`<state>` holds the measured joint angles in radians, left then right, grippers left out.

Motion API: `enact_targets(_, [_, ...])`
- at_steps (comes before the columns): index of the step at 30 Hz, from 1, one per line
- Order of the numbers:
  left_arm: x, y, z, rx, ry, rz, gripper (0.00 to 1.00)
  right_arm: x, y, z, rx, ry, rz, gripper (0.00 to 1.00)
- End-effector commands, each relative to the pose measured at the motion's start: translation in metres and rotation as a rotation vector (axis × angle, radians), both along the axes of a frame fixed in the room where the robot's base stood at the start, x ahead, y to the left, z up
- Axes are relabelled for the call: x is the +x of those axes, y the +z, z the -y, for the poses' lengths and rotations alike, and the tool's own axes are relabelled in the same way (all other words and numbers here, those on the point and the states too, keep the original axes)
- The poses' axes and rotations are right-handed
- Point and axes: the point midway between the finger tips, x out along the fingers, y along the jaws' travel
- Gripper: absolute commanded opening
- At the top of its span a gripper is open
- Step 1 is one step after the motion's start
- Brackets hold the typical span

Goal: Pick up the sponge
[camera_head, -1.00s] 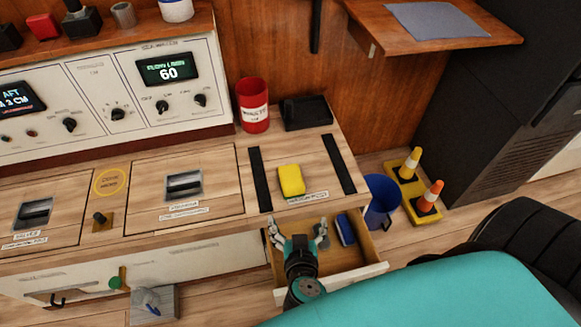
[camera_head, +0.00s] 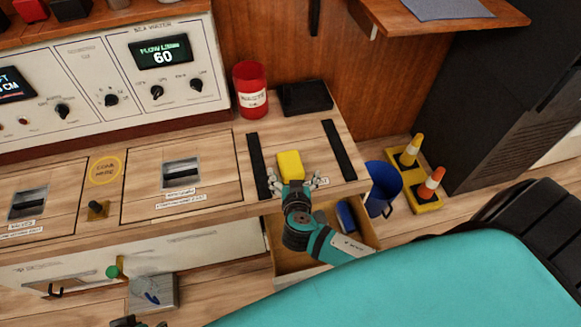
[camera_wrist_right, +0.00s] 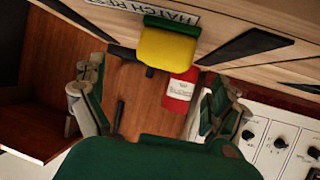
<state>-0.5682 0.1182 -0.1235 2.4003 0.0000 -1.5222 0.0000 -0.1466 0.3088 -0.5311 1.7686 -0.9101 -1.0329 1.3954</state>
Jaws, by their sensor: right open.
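The yellow sponge (camera_head: 290,165) lies on the wooden counter between two black strips. The right wrist view shows the sponge (camera_wrist_right: 168,47) with a dark green layer along one side. My right gripper (camera_head: 294,182) is open, at the sponge's near side, with its fingers spread wider than the sponge. In the right wrist view the right gripper (camera_wrist_right: 155,85) has nothing between its fingers, and the sponge is ahead of them. A small dark and teal part at the bottom left edge of the head view may be my left gripper; its fingers cannot be made out.
A red canister (camera_head: 251,91) and a black tray (camera_head: 304,98) stand behind the sponge. Below the counter is an open drawer (camera_head: 290,262) with a blue item (camera_head: 345,216) inside. A blue bucket (camera_head: 383,190) and two striped cones stand on the floor to the right.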

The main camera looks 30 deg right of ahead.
Motion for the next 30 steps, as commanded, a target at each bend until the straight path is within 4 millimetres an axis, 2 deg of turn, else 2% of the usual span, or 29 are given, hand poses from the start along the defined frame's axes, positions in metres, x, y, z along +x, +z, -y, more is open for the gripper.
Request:
enact_targets(5, [-0.005, 0.014, -0.001, 0.0, 0.001, 0.01, 0.35, 0.026, -0.008, 0.008, -0.004, 0.0, 0.003, 0.99])
enact_targets(9, [-0.006, 0.014, -0.001, 0.0, 0.001, 0.01, 0.35, 0.039, -0.016, 0.014, -0.002, 0.001, 0.0, 0.99])
enact_targets(18, [-0.006, 0.015, -0.001, 0.0, 0.001, 0.01, 0.35, 0.042, -0.018, 0.016, 0.0, 0.0, -0.001, 0.99])
enact_targets(30, [-0.006, 0.015, -0.001, 0.0, 0.001, 0.01, 0.35, 0.042, -0.018, 0.016, 0.0, 0.0, -0.001, 0.47])
